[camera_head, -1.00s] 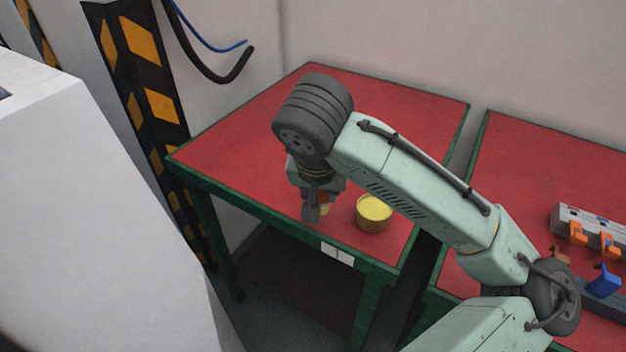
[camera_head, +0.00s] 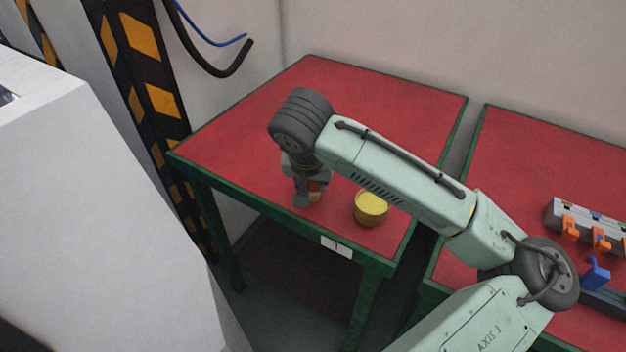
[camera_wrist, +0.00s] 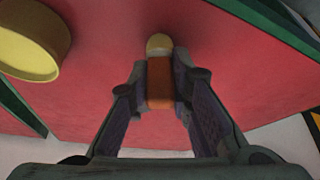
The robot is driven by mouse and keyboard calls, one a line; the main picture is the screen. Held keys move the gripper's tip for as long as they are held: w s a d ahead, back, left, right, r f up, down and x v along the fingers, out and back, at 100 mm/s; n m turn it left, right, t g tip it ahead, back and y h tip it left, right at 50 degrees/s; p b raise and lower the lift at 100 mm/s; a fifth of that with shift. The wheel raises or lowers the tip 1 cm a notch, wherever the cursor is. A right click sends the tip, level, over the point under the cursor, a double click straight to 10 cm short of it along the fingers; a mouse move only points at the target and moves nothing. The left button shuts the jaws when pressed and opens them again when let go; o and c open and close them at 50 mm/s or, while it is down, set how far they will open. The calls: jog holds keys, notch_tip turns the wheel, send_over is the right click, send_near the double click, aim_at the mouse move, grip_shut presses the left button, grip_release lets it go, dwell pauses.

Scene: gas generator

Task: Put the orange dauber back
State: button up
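The orange dauber (camera_wrist: 160,83) sits between my fingers in the wrist view, with its pale yellow tip (camera_wrist: 159,43) pointing away from my palm. My gripper (camera_wrist: 160,72) looks closed on its sides. In the head view my gripper (camera_head: 307,194) is over the left red table, left of a round yellow pot (camera_head: 370,208). A bit of the orange dauber (camera_head: 314,186) shows beside the fingers there. The pot (camera_wrist: 28,45) also shows at the upper left of the wrist view, apart from the fingers. I cannot tell whether the dauber touches the table.
The left red table (camera_head: 230,135) is mostly bare. A second red table (camera_head: 500,165) stands to the right across a narrow gap. It bears a grey rack (camera_head: 557,207) with orange clips and a blue part (camera_head: 596,273). A white cabinet (camera_head: 110,200) stands at the left.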

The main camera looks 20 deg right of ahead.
jog(key=o, duration=0.5)
jog(key=shift+c, duration=0.2)
jog(key=v, duration=1.2)
jog(key=shift+b, duration=0.45)
jog(key=shift+r, duration=0.1)
